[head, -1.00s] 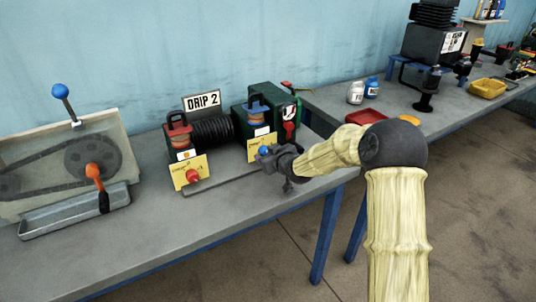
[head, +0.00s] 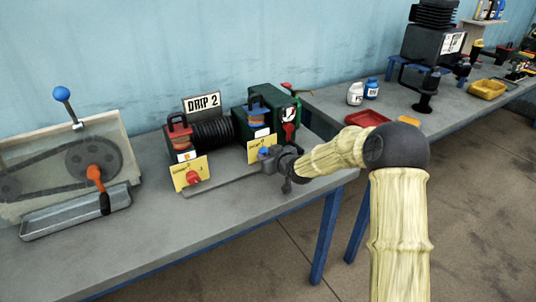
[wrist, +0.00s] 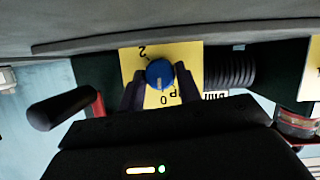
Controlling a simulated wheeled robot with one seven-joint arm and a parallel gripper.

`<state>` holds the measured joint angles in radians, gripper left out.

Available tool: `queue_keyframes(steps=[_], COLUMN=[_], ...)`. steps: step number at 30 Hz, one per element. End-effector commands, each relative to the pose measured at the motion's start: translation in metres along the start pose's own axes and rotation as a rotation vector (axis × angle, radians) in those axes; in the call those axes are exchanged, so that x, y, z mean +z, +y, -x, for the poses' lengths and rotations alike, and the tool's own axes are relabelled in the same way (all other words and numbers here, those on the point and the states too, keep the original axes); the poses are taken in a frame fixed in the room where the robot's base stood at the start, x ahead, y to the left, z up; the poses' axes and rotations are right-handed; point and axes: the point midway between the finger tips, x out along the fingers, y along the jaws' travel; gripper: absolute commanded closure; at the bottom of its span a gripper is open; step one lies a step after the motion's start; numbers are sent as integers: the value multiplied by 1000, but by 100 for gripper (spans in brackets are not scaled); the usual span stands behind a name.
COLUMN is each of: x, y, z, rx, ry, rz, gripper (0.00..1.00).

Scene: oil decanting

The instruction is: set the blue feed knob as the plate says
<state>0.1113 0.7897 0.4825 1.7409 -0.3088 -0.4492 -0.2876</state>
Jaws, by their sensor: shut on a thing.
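The blue feed knob (wrist: 160,73) sits on a yellow scale card (wrist: 190,60) in the wrist view. It shows small in the head view (head: 266,153). My gripper (wrist: 160,84) has its two dark fingers on either side of the knob, shut on it. A pale line on the knob points down in the wrist view, toward the card's "0"; a "2" shows at the card's upper left. Other marks are partly hidden. The white plate (head: 202,103) reads "DRIP 2" and stands above the black ribbed cylinder.
A red knob (head: 193,177) on another yellow card (head: 183,168) is to the left. A dark green housing (head: 277,101) stands behind my gripper. A lever-and-belt panel (head: 60,150) is at far left. The bench front (head: 215,215) is clear.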

Motion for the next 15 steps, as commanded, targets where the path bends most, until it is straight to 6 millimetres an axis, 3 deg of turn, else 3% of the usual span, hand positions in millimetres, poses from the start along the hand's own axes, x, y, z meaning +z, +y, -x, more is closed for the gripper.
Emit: queue_keyframes(steps=[15], x=[-2], y=[6], z=[2], rx=[-135], ry=[1], rz=[-339], gripper=[89])
